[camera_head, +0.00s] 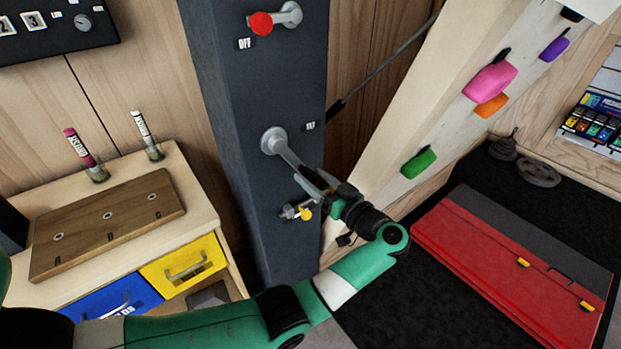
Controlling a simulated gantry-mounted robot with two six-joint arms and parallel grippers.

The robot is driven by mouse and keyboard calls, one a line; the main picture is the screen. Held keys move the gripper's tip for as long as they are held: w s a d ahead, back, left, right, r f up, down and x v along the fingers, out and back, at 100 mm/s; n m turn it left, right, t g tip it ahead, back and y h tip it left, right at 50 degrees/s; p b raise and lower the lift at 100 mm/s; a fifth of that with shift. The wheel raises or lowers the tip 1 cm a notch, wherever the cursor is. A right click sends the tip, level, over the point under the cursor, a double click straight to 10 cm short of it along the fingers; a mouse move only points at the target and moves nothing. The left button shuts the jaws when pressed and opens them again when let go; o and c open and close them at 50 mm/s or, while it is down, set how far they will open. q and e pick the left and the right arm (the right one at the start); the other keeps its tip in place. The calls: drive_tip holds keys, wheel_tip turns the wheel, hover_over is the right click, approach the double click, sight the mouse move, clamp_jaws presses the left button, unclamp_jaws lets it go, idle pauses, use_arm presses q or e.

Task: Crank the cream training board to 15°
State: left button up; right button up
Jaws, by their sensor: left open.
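The cream training board (405,120) leans at the right of the dark column (240,200), with coloured holds on it. On the column's face a grey crank hub (273,140) has an arm slanting down to the right. A small white label (310,125) beside it is too small to read surely. My left gripper (312,183) is open at the lower end of the crank arm. Its fingers hide the crank's handle, and I cannot tell whether they touch it. My right gripper is not in view.
A red-knobbed lever (261,23) marked OFF sits higher on the column. A yellow-tipped metal pin (305,213) sticks out just below my gripper. A drawer cabinet (190,190) stands left; a red folded pad (490,265) lies on the dark floor at right.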

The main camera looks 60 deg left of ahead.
use_arm(q)
drive_tip(key=shift+s+a, duration=0.15)
drive_tip(key=shift+a, duration=0.5)
clamp_jaws()
idle(0.9)
